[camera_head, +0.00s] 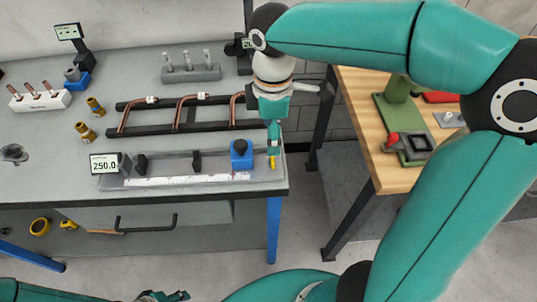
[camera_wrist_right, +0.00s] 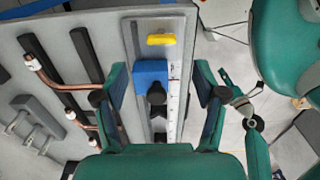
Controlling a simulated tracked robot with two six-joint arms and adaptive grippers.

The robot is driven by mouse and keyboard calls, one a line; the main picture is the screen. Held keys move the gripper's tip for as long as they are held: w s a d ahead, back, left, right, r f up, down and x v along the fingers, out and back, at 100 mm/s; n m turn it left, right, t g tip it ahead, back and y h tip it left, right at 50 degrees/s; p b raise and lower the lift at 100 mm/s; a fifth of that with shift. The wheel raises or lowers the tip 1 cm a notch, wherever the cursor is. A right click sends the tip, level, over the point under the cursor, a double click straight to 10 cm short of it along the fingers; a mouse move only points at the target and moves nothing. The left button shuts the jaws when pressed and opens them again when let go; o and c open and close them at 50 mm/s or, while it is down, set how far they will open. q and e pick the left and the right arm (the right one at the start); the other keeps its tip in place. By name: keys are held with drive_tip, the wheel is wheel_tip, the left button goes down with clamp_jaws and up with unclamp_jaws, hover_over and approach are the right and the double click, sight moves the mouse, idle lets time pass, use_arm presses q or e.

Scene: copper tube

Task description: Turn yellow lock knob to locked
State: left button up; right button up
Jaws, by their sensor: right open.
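The yellow lock knob (camera_head: 273,162) sits at the right end of the ruler rail, beside the blue block (camera_head: 238,160). In the right wrist view the knob (camera_wrist_right: 161,39) is a short bar lying across the rail, beyond the blue block (camera_wrist_right: 150,72). My right gripper (camera_head: 273,130) hangs over that end of the rail. In the wrist view its two fingers (camera_wrist_right: 161,82) are apart, with nothing between them held. Contact with the knob is not visible. Part of my left gripper (camera_head: 165,296) shows at the bottom edge of the head view; its jaws are unclear.
The ruler rail (camera_head: 180,181) lies along the bench's front edge with a display reading 250.0 (camera_head: 105,163). Behind it a black rack (camera_head: 175,126) holds copper tubes. A wooden table (camera_head: 360,110) stands to the right across a gap.

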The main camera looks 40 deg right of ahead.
sight(272, 160)
wheel_tip(272, 160, down, 8)
idle(0.5)
